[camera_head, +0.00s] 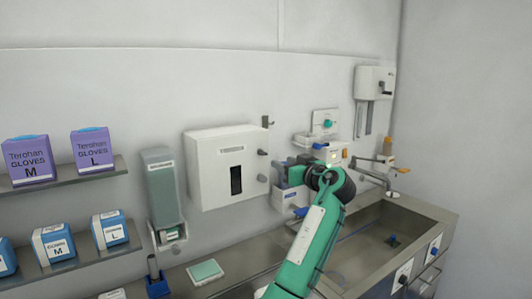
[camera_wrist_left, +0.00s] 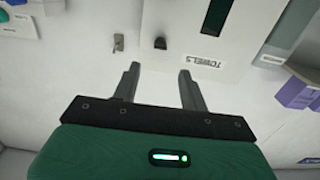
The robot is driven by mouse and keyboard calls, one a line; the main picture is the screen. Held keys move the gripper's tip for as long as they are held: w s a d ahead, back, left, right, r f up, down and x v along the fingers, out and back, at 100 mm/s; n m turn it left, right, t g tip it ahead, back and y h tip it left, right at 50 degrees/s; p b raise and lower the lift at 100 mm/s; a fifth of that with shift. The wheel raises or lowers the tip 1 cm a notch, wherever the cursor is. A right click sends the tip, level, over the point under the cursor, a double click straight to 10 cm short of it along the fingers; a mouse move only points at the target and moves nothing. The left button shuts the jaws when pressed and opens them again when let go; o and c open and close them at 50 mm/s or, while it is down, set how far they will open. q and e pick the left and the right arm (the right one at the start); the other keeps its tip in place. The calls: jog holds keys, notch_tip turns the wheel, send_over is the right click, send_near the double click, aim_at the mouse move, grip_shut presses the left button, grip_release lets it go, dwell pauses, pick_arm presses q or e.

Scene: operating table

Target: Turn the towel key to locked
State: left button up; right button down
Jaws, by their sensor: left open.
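The white towel dispenser (camera_head: 212,186) hangs on the wall, with a dark slot and a label. In the left wrist view the dispenser (camera_wrist_left: 180,28) appears upside down, with its "TOWELS" label (camera_wrist_left: 205,62). A small dark knob (camera_wrist_left: 160,43), which looks like the towel key, sits on its front beside the label. I cannot read whether it is locked. My left gripper (camera_head: 280,173) is just right of the dispenser in the head view. In the left wrist view the gripper (camera_wrist_left: 159,70) is open and empty, its fingertips pointing toward the knob without gripping it. My right gripper is out of view.
A small metal hook (camera_wrist_left: 118,42) is beside the dispenser. A soap dispenser (camera_head: 163,190) hangs to its left, and glove boxes (camera_head: 27,160) stand on shelves farther left. A steel sink (camera_head: 385,238) with a tap is on the right. Wall-mounted items crowd behind my left wrist.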

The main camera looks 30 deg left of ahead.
aim_at(266, 154)
pick_arm(q)
jog(key=p+x, duration=0.3)
jog(key=x, duration=0.6)
jog(key=shift+w+a, duration=0.1)
jog(key=shift+a, duration=0.15)
jog(key=shift+w+a, duration=0.15)
jog(key=shift+a, duration=0.15)
grip_shut()
